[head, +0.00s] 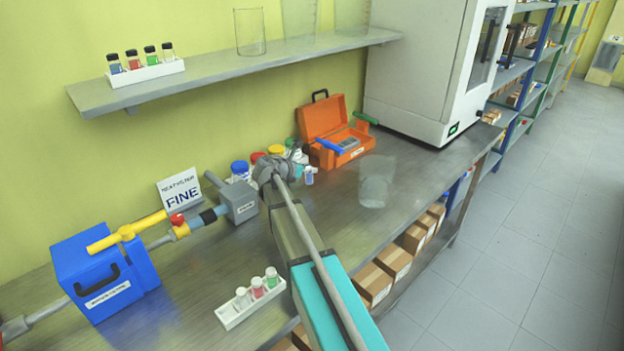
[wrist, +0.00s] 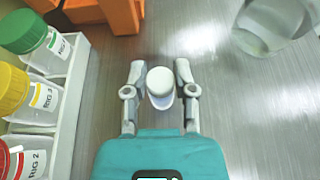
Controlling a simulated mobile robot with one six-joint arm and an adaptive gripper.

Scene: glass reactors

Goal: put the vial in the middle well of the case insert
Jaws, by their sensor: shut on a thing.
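The vial (wrist: 160,82) has a white cap and stands between my gripper's fingers in the wrist view. My gripper (wrist: 160,90) is shut on it, with one finger on each side. In the head view my gripper (head: 285,168) is over the bench, and the vial (head: 309,176) shows at its right with a bluish label. The orange case (head: 320,117) stands open at the back of the bench, beyond my gripper. Its grey insert (head: 350,139) is partly visible; its middle well cannot be made out. A corner of the case (wrist: 122,14) shows at the wrist view's top.
Bottles with green (wrist: 22,32), yellow (wrist: 13,88) and red caps stand in a white tray (wrist: 68,120) left of my gripper. A clear beaker (head: 375,185) stands to the right. A small vial rack (head: 235,318) is at the front. A white cabinet (head: 415,70) stands behind.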

